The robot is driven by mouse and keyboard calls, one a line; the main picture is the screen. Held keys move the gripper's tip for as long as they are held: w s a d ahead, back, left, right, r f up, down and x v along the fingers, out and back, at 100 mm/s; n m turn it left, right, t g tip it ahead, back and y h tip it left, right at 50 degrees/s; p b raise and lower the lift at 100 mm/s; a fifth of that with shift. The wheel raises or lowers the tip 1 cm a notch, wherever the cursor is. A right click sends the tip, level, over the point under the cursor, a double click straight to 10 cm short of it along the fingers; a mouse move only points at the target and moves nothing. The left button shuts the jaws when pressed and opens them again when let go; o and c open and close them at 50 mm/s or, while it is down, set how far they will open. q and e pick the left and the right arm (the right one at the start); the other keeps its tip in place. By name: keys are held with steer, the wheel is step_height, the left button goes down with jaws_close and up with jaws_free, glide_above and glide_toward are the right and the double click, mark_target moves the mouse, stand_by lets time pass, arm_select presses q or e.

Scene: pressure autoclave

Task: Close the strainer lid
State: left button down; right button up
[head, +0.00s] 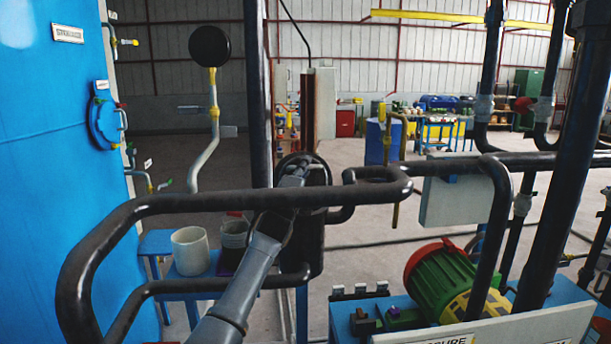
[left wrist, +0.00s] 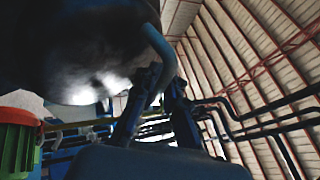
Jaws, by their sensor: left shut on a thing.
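The strainer (head: 311,255) is a dark upright cylinder in the middle of the head view, partly behind my left arm and the black pipes. Its round black lid (head: 290,160) shows at its top, partly covered by my gripper; how far it stands open I cannot tell. My left gripper (head: 298,172) reaches up to the lid and is shut on its thin handle. In the left wrist view, the curved blue-grey handle (left wrist: 160,48) passes between the fingers of my left gripper (left wrist: 163,80), beside a large dark surface. My right gripper is not in view.
Bent black pipes (head: 200,203) cross close in front, above and below my left arm. A blue tank (head: 50,180) stands at left. A green and red motor (head: 440,280) sits at lower right. Two pots (head: 190,252) stand on a blue stool. Open floor lies behind.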

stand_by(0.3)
arm_select(q)
steer(key=c, duration=1.4)
jaws_free()
steer(key=v, duration=1.2)
